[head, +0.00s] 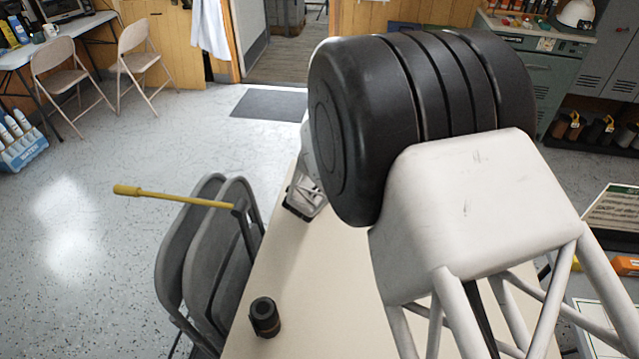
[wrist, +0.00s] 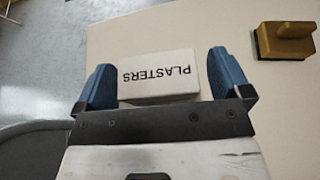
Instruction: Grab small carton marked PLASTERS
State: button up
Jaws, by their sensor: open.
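The small white carton marked PLASTERS (wrist: 157,76) lies on the pale table in the wrist view, its black lettering upside down in the picture. My gripper (wrist: 159,78) is open, with one blue finger on each side of the carton. The carton's near edge is by the gripper's dark palm. In the head view my own arm hides the carton and most of the gripper.
The pale table (head: 262,333) holds a black cylinder (head: 265,317) near its left edge. A brown-handled block (wrist: 285,41) sits right of the carton. Folded grey chairs (head: 192,262) and a yellow-handled tool (head: 175,196) lean at the table's left side.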

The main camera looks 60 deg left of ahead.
jog(key=shift+c, duration=0.2)
dwell(0.3)
jog(key=c, duration=1)
jog(key=shift+o, duration=0.2)
jog(key=shift+r, duration=0.8)
notch_tip(320, 180, up, 2)
jog(key=shift+r, duration=0.1)
jog(key=s+d, duration=0.3)
jog(key=d, duration=0.4)
jog(key=s+d+r, duration=0.1)
jog(key=s+d, duration=0.3)
jog(key=d, duration=0.3)
jog(key=shift+d, duration=0.25)
jog(key=shift+r, duration=0.1)
